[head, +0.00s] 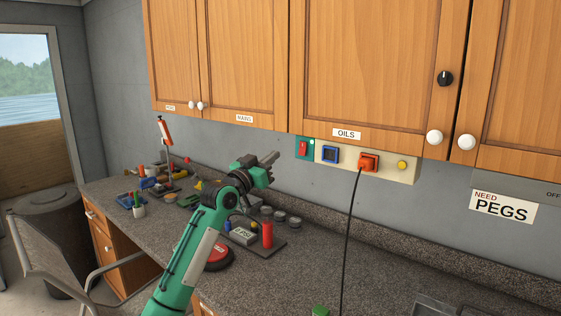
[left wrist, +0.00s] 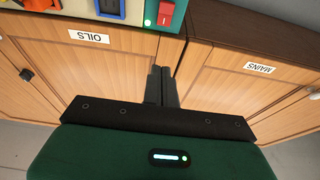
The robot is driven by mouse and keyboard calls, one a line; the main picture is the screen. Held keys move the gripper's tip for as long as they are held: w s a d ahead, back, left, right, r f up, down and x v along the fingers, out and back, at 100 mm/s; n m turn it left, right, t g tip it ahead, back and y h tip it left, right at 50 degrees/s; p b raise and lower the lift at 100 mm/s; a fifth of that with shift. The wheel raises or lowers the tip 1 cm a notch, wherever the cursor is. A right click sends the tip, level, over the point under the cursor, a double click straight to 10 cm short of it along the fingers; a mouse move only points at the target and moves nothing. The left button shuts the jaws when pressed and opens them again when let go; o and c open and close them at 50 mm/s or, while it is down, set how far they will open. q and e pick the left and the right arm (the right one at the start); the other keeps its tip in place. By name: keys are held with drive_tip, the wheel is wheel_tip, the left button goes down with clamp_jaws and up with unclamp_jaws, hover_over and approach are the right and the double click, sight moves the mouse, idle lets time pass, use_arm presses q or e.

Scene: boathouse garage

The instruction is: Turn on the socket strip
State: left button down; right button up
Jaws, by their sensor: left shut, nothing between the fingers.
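The socket strip (head: 325,168) is a cream bar on the wall under the OILS cupboard. Its left end is a green plate with a red rocker switch (head: 303,148) and a small bright green light (head: 312,142). A blue socket, an orange plug with a black cord and a yellow button follow to the right. My left gripper (head: 271,158) is shut and empty, just left of the red switch and apart from it. In the left wrist view, the red switch (left wrist: 166,14) shows beyond the closed fingertips (left wrist: 162,71). My right gripper is out of view.
Wooden cupboards (head: 245,60) hang close above the strip. The black cord (head: 349,240) drops in front of the wall to the right. The counter (head: 260,290) below holds a red round thing, a red can (head: 267,234) and several small items.

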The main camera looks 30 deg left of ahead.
use_arm(q)
drive_tip(key=shift+s, duration=0.9)
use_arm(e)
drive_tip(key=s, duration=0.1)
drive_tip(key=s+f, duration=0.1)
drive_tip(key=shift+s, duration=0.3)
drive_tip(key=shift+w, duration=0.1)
